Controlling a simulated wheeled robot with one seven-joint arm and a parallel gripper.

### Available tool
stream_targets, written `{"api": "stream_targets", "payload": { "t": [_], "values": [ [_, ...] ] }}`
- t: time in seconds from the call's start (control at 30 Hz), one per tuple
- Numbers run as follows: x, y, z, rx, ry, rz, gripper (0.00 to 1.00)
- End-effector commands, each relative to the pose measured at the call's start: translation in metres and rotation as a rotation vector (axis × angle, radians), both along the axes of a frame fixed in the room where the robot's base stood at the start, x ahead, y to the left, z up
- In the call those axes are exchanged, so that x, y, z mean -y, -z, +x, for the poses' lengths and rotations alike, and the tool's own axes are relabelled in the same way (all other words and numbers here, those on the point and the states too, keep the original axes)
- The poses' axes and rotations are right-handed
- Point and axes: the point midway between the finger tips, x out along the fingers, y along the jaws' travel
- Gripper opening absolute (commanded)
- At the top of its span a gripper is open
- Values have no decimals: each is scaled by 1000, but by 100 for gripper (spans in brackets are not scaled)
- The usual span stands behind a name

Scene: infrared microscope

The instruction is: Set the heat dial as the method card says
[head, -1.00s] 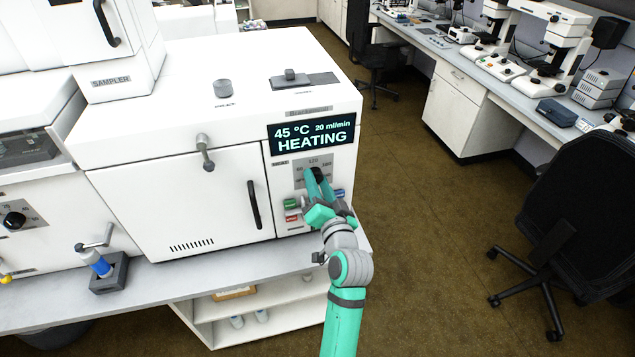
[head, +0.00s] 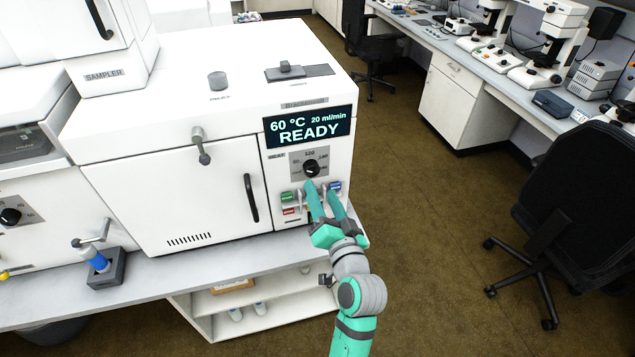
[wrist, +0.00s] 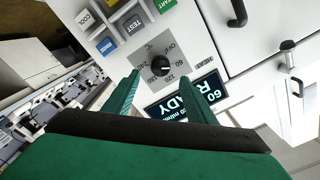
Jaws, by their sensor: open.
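The heat dial (head: 311,168) is a black round knob on a grey scale plate on the white oven's front; it also shows in the wrist view (wrist: 161,66). The scale carries OFF, 60, 120, 180 and 240; I cannot clearly tell which mark the knob points at. The display (head: 308,127) above reads 60 °C, 20 ml/min, READY. My gripper (head: 322,188) is open and empty, its green fingers just below and in front of the dial, apart from it. In the wrist view the fingertips (wrist: 159,78) frame the dial from either side. I cannot make out a method card.
Coloured buttons flank the fingers: green START (wrist: 163,5), red (head: 289,211), blue TEMP (wrist: 106,45) and COOL (wrist: 85,18). The oven door handle (head: 250,198) is to the left. The bench's front edge (head: 220,284) lies below. Open floor is on the right.

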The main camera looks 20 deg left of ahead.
Motion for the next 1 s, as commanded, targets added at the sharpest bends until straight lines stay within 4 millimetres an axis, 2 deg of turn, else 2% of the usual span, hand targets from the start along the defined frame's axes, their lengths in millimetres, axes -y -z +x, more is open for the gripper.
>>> {"api": "stream_targets", "payload": {
  "t": [0.1, 0.3, 0.83, 0.93, 1.0],
  "values": [
    [10, 1, -14, 0, 2, 0, 51],
    [18, 0, -26, 0, 1, -1, 51],
    [18, 0, -27, 0, 1, -1, 51],
    [21, 7, -29, -5, 15, -4, 51],
    [26, 19, -34, -14, 37, -11, 51]
  ]
}}
